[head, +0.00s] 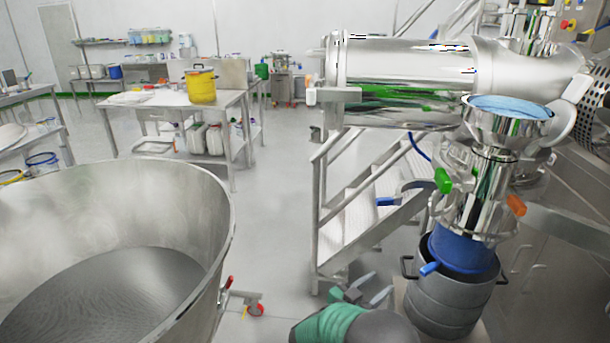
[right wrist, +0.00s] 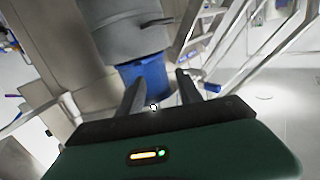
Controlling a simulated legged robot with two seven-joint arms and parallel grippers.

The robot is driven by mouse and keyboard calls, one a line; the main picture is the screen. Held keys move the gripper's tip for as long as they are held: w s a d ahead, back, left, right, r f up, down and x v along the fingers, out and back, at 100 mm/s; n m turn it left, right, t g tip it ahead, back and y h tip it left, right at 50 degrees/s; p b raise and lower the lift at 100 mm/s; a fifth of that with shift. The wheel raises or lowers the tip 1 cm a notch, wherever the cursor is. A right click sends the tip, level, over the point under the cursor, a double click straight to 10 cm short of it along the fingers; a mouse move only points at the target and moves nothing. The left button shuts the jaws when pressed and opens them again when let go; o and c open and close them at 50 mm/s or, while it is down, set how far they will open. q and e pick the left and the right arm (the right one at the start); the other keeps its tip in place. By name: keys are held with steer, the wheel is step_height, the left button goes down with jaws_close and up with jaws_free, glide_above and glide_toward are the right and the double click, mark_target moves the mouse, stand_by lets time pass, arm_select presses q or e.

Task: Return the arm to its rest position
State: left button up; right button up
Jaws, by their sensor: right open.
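My right gripper (head: 362,291) is low in the head view, near the bottom edge, with my green and dark wrist below it. Its two dark fingers stand apart with nothing between them, and they also show in the right wrist view (right wrist: 160,90). A grey drum (head: 437,306) with a blue liner (head: 460,258) stands just right of the gripper, apart from it in the head view. In the right wrist view the drum (right wrist: 130,32) and blue liner (right wrist: 145,78) appear beyond the fingers. My left gripper is not in view.
A large steel bin (head: 213,215) fills the lower left. Steel stairs (head: 362,205) and a steel machine (head: 400,75) with a funnel (head: 510,128) stand on the right. A table (head: 150,98) carries a yellow bucket (head: 201,86). Grey floor (head: 270,190) is clear between.

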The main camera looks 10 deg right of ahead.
steer(key=w+a+r+n+t+y+p, duration=0.25)
steer(key=a+r+n+y, duration=0.2)
steer(key=y, duration=0.35)
steer(key=s+a+n+y+p, duration=0.1)
steer(key=s+a+n+y, duration=0.2)
steer(key=s+y, duration=0.1)
steer(key=s+d+f+n+g+y+p, duration=0.1)
steer(key=s+g, duration=0.3)
steer(key=s, duration=0.9)
steer(key=s+d+f+n+g+y+p, duration=0.1)
steer(key=s+f+n+g, duration=0.2)
steer(key=s, duration=1)
steer(key=shift+s+d+f+g, duration=0.2)
steer(key=shift+s+g, duration=0.1)
steer(key=shift+g, duration=0.95)
steer(key=shift+w, duration=0.1)
steer(key=shift+c, duration=0.6)
